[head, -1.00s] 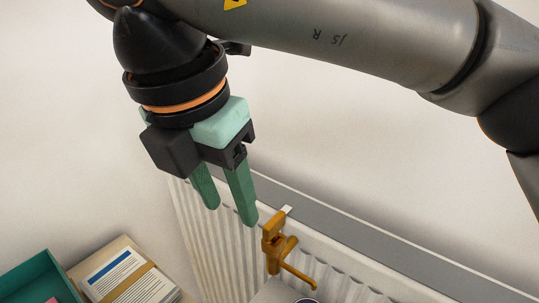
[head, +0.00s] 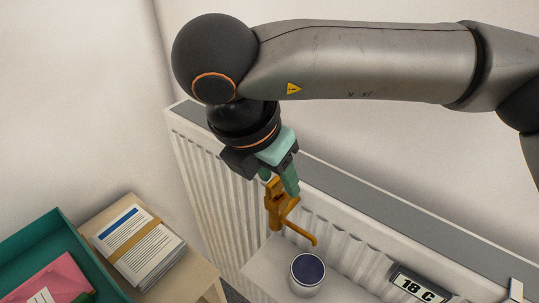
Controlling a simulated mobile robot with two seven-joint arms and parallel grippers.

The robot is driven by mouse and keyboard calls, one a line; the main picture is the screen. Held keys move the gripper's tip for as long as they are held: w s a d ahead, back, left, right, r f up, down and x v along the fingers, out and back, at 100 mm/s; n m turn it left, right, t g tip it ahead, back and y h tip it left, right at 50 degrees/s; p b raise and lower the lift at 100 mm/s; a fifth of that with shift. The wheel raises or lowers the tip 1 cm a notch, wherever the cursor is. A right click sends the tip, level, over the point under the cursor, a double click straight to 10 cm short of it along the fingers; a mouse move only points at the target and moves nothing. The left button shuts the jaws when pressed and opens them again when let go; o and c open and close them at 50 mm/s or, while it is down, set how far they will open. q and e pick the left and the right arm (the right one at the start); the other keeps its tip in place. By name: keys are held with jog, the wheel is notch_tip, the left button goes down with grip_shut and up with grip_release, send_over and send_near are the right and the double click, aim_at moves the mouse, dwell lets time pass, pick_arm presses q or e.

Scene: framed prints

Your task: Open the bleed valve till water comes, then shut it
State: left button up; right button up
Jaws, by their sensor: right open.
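The orange-brown bleed valve (head: 275,215) is on the front of the white radiator (head: 205,165), with a thin spout reaching to the lower right. My right gripper (head: 279,184) is open, its green fingers pointing down at the top of the valve. The fingers overlap the valve's upper part in the head view; I cannot tell if they touch it. A white cup (head: 306,280) with a dark blue inside stands on a pale ledge (head: 265,265) below the spout. No water shows at the spout. My left gripper is not in view.
A display reading 18 C (head: 418,287) is at the lower right. A strapped stack of papers (head: 137,245) lies on a wooden surface (head: 210,280) at the left, beside a teal tray (head: 50,228) holding a pink item (head: 50,280). A white tag-like object (head: 515,290) is at the right edge.

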jog(key=shift+w+d+f, duration=0.1)
jog(key=shift+w+f, duration=0.05)
jog(key=shift+f, duration=0.25)
grip_shut()
dwell(0.5)
